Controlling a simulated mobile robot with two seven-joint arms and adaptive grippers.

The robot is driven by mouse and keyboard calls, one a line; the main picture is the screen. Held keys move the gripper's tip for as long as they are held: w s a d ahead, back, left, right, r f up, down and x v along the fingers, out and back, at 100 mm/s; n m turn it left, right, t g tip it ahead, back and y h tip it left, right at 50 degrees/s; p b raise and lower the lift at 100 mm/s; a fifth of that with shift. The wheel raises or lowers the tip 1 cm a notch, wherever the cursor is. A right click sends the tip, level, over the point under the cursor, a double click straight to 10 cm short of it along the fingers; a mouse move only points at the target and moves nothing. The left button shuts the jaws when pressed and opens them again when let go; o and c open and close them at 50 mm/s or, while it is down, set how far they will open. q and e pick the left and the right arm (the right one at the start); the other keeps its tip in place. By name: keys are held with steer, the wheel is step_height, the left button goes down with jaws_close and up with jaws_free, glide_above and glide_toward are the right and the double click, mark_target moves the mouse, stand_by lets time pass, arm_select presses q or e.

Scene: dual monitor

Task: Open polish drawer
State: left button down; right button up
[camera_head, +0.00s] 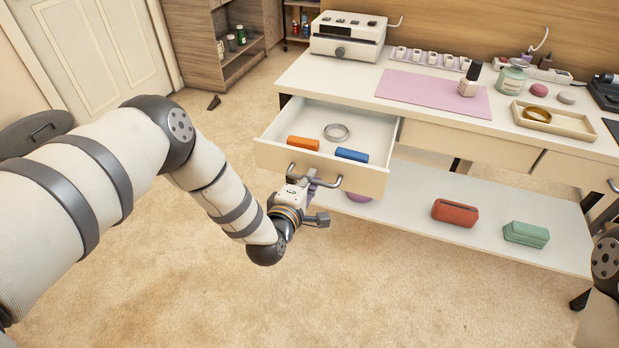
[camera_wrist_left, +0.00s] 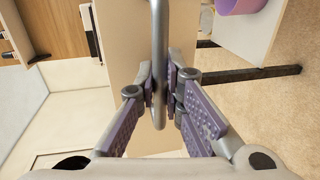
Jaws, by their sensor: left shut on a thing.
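The drawer (camera_head: 371,183) under the left part of the white table stands pulled out, with its inside showing. An orange block (camera_head: 303,143), a blue block (camera_head: 351,155) and a grey ring (camera_head: 337,132) lie in it. A grey bar handle (camera_head: 339,181) is on its front. My left gripper (camera_head: 306,182) is at that handle. In the left wrist view, its purple-padded fingers (camera_wrist_left: 161,88) are closed around the handle bar (camera_wrist_left: 159,40). My right gripper is out of view; only part of my right arm shows at the right edge.
The white table (camera_head: 440,111) bears a pink mat (camera_head: 420,88), a nail polish bottle (camera_head: 470,79), a tray (camera_head: 570,124) and a white device (camera_head: 347,36). A red case (camera_head: 455,213) and a green case (camera_head: 526,234) sit on the lower shelf. The carpet in front is clear.

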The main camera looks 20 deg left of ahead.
arm_select(q)
steer(key=c, duration=1.7)
jaws_free()
steer(key=v, duration=1.2)
